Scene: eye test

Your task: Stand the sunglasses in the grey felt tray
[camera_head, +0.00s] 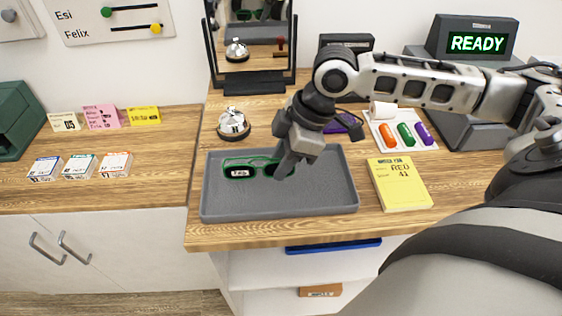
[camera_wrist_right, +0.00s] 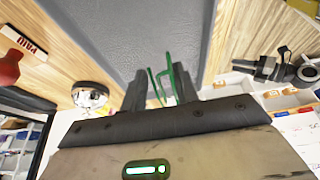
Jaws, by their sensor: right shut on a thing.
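The grey felt tray (camera_head: 330,190) lies near the front of the wooden counter. The sunglasses (camera_head: 238,173), with a green frame, dark lenses and a white label on one lens, are over the tray's back left part. My right gripper (camera_head: 285,172) points down over the tray and is shut on the sunglasses at their right side. In the right wrist view, green frame parts (camera_wrist_right: 163,84) show between the two fingers (camera_wrist_right: 160,90), with the grey tray (camera_wrist_right: 130,30) beyond. I cannot tell whether the sunglasses touch the tray floor. My left gripper is not in view.
A desk bell (camera_head: 233,123) stands just behind the tray's left part, before a mirror (camera_head: 250,45). A yellow book (camera_head: 402,190) lies right of the tray. A white holder with coloured capsules (camera_head: 400,132) is behind it. Small cards (camera_head: 80,167) lie on the left counter.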

